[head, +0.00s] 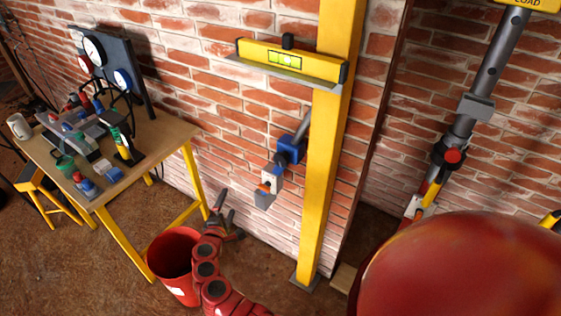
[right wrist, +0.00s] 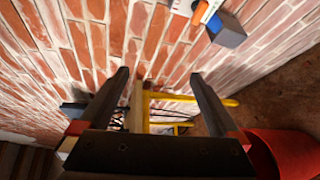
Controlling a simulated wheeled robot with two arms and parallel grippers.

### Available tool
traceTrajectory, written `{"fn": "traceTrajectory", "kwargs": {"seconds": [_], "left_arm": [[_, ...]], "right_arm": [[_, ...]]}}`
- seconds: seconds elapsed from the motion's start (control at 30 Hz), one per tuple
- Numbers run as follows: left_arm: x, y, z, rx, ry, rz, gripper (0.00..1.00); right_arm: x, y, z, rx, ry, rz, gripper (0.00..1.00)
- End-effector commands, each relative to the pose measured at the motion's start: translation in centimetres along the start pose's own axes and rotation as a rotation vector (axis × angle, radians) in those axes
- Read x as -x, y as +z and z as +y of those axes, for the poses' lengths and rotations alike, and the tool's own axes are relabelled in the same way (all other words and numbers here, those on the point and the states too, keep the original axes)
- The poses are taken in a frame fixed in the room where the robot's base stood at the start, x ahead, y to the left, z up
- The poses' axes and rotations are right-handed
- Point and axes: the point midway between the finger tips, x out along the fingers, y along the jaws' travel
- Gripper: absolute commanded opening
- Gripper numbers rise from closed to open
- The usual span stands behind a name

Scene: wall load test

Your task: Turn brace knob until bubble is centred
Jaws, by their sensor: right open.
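A yellow spirit level (head: 314,68) sits on a grey ledge across the yellow post. Its green vial (head: 285,58) faces me, but the bubble's exact place is too small to tell. A slanted grey brace (head: 489,68) on the right carries a round red knob (head: 452,156) on a dark collar. A smaller fitting with a blue clamp (head: 290,149) and a grey end block (head: 265,199) is left of the post. My right gripper (head: 226,209) is open and empty, low near the wall, below that fitting and far from the red knob. Its fingers show apart in the right wrist view (right wrist: 160,85).
A workbench (head: 165,138) with gauges and small parts stands at the left. A red bucket (head: 172,252) is on the floor beside my right arm. The yellow post (head: 325,170) stands before the brick wall. My large red arm link covers the lower right.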

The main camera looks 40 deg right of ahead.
Motion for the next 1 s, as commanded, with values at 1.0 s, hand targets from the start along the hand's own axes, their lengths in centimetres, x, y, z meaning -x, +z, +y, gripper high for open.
{"fn": "traceTrajectory", "kwargs": {"seconds": [1.0], "left_arm": [[-1.8, -0.3, -0.1, 0.0, 0.0, 0.0, 0.5]], "right_arm": [[-8.2, 15.6, 8.3, 0.056, 0.096, -0.501, 0.98]]}}
